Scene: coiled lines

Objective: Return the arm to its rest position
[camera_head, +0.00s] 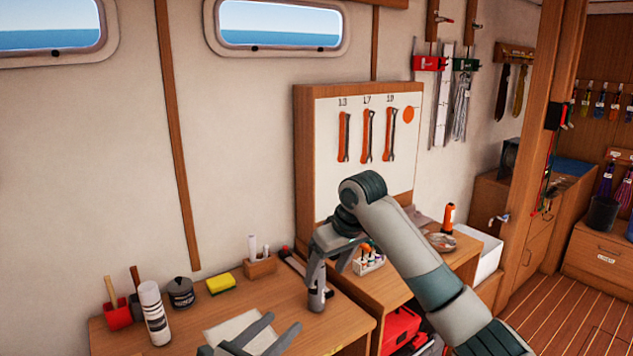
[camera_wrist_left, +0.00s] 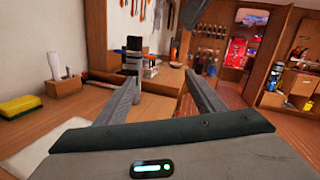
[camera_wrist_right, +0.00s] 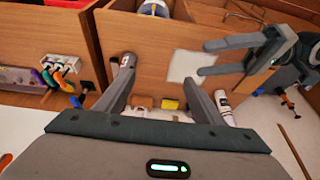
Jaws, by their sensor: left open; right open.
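My left gripper (camera_head: 284,321) is at the bottom of the head view, open and empty, over the front of the wooden desk. In the left wrist view its two fingers (camera_wrist_left: 161,78) stand well apart with nothing gripped between them. My right gripper (camera_head: 331,277) hangs from the arm that comes in from the lower right. It is above the desk's right part, fingers pointing down, open. In the right wrist view its fingers (camera_wrist_right: 158,68) are apart and hold nothing. The left gripper also shows at the upper right of that view (camera_wrist_right: 240,58), apart from the right one.
On the desk (camera_head: 190,335) stand a striped can (camera_head: 154,312), a dark jar (camera_head: 181,292), a yellow sponge (camera_head: 221,284) and a wooden pen block (camera_head: 260,267). An orange flashlight (camera_head: 448,216) stands on the right counter.

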